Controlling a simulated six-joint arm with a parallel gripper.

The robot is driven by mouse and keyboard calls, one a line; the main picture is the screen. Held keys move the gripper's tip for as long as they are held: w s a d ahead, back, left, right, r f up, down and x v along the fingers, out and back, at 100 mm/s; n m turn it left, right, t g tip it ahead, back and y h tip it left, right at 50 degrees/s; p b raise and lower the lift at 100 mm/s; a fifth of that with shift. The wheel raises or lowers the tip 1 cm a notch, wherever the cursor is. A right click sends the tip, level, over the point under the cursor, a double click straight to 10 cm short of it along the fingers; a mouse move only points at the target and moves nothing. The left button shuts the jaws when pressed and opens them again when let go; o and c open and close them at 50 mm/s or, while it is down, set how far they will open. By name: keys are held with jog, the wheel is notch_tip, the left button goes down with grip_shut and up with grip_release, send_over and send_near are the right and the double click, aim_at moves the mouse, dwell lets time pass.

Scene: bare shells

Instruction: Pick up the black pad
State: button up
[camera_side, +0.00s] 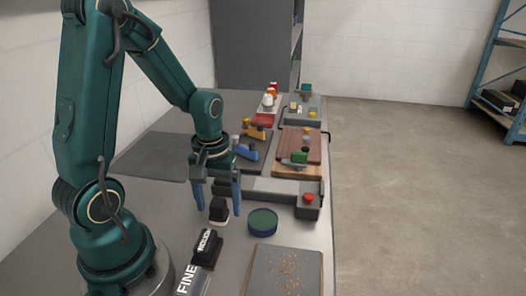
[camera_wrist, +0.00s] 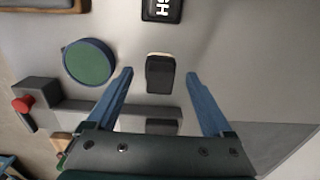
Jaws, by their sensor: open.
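The black pad (camera_side: 218,209) is a small black block with a pale lower edge, standing on the grey bench. In the wrist view the pad (camera_wrist: 160,74) lies between my two blue fingers, with a gap on each side. My gripper (camera_side: 219,211) points down over it with its fingers apart and empty. In the wrist view my gripper (camera_wrist: 160,72) has its fingertips on either side of the pad. I cannot tell how far the tips are above the bench. Nothing hides the pad's top in the wrist view.
A green round tin (camera_side: 263,221) stands right of the pad. A black lettered block (camera_side: 207,246) is in front, near a plate marked FINE (camera_side: 188,281). A grey bar with a red button (camera_side: 309,197) lies behind. A speckled board (camera_side: 284,272) is at front right.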

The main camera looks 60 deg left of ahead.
jog(key=shift+f, duration=0.85)
grip_shut()
jog(key=shift+r, duration=0.1)
jog(key=shift+r, duration=0.9)
jog(key=shift+s+a+r, duration=0.1)
jog(key=shift+a+r, duration=0.1)
jog(key=shift+r, duration=1.05)
jog(key=s+a+r, duration=0.6)
jog(key=s+a, duration=0.1)
jog(key=s, duration=0.1)
jog(key=shift+a+r, duration=0.25)
jog(key=shift+a, duration=0.15)
